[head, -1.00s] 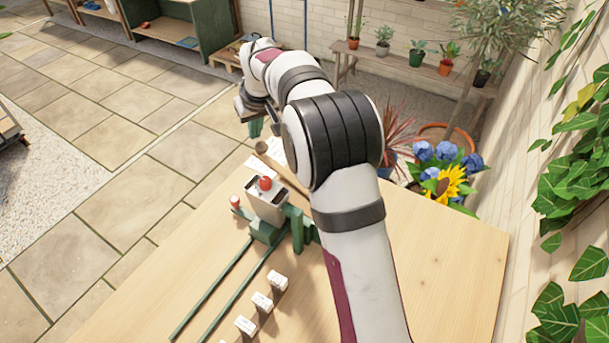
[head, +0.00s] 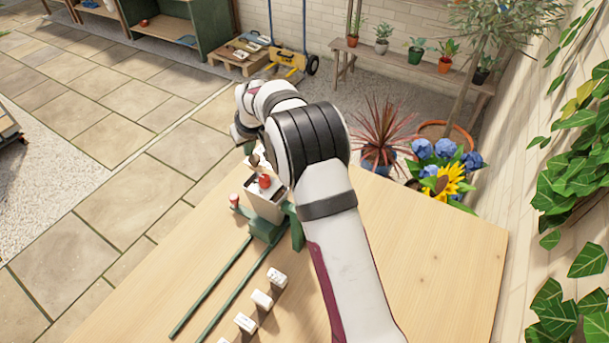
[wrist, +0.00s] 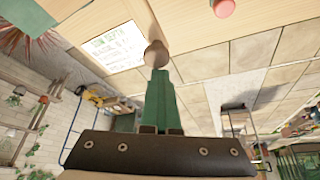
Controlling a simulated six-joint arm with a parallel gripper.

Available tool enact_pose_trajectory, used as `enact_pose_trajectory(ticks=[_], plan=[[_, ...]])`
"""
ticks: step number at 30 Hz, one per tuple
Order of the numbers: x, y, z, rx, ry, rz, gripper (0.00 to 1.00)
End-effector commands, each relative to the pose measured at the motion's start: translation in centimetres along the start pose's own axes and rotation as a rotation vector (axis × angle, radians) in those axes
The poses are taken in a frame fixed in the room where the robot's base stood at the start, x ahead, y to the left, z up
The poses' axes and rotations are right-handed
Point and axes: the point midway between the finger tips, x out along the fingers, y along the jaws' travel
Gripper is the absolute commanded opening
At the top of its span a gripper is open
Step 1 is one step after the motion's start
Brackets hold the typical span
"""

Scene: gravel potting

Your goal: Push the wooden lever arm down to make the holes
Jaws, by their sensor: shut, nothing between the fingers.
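The wooden lever arm's rounded end (head: 254,160) shows just behind the white box (head: 266,203) on the green press (head: 268,230). The rest of the lever is hidden behind my arm. In the wrist view the round wooden end (wrist: 156,53) is right at the tips of my gripper (wrist: 159,74). The green fingers are together with nothing between them. They appear to meet the wooden end, but contact is not certain. In the head view my gripper (head: 249,147) is mostly hidden by my wrist; a bit of green finger shows above the lever end.
A red knob (head: 264,181) tops the white box, and another red knob (head: 235,200) sits beside it. Green rails (head: 212,288) run toward the front. Several small white-topped blocks (head: 262,299) line the table (head: 430,265). A printed sheet (wrist: 117,46) lies near the lever end.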

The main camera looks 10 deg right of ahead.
Motion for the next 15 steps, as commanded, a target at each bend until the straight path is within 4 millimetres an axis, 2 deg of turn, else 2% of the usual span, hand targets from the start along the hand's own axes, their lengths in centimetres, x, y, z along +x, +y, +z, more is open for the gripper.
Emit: enact_pose_trajectory(ticks=[1, 15], plan=[[1.16, 0.92, 2.45, 0.017, -0.064, 0.003, 0.0], [1.58, 0.92, 2.61, 0.016, -0.063, 0.004, 0.0]])
